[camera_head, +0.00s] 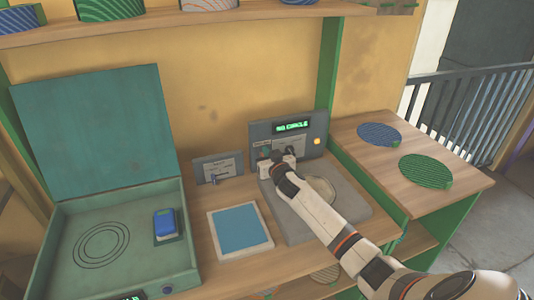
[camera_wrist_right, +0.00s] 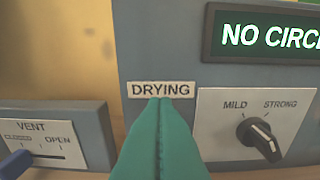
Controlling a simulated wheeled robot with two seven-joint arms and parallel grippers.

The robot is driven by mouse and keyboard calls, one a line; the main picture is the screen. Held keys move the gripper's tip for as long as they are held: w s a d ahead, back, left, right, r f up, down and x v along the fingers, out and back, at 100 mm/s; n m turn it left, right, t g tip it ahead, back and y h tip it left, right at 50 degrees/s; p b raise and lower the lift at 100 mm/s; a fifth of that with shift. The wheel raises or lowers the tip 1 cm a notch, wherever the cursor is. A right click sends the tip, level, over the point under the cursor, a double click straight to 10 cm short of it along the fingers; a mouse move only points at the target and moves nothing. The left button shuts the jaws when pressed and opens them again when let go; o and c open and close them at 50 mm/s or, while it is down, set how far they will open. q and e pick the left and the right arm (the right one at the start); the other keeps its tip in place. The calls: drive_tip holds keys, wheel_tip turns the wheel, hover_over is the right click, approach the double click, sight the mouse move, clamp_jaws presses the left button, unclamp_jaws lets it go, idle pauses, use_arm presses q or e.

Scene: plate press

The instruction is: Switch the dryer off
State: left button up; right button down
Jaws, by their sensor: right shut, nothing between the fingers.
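The dryer is a grey unit with an upright panel (camera_head: 259,131) and a flat base (camera_head: 354,208) bearing a pale round plate. Its display (camera_head: 291,127) is lit green, reading "NO CIRCLE" in the head view and partly cut off in the right wrist view (camera_wrist_right: 265,33). An orange lamp (camera_head: 317,141) is lit on the panel. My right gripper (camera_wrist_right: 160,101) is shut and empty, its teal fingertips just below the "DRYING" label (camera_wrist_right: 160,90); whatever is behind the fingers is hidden. A black MILD/STRONG knob (camera_wrist_right: 260,137) is right of them. My left gripper is not in view.
A VENT panel (camera_wrist_right: 50,120) with a blue lever (camera_wrist_right: 15,164) stands left of the dryer. A blue pad in a pale frame (camera_head: 240,229) lies in front. An open teal box (camera_head: 95,130) is at left. Blue (camera_head: 380,134) and green (camera_head: 426,171) discs lie on the right-hand table.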

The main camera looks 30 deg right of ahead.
drive_tip(key=shift+s+f, duration=0.1)
drive_tip(key=shift+f, duration=0.15)
idle(0.3)
drive_tip(key=shift+s+a+f+b, duration=0.1)
drive_tip(key=shift+s+f+b, duration=0.2)
drive_tip(key=shift+f, duration=0.25)
drive_tip(key=shift+s+f+b, duration=0.15)
drive_tip(key=shift+f+b, duration=0.15)
drive_tip(key=shift+f, duration=0.25)
drive_tip(key=v, duration=1.2)
drive_tip(key=shift+a, duration=0.1)
drive_tip(key=shift+r, duration=0.15)
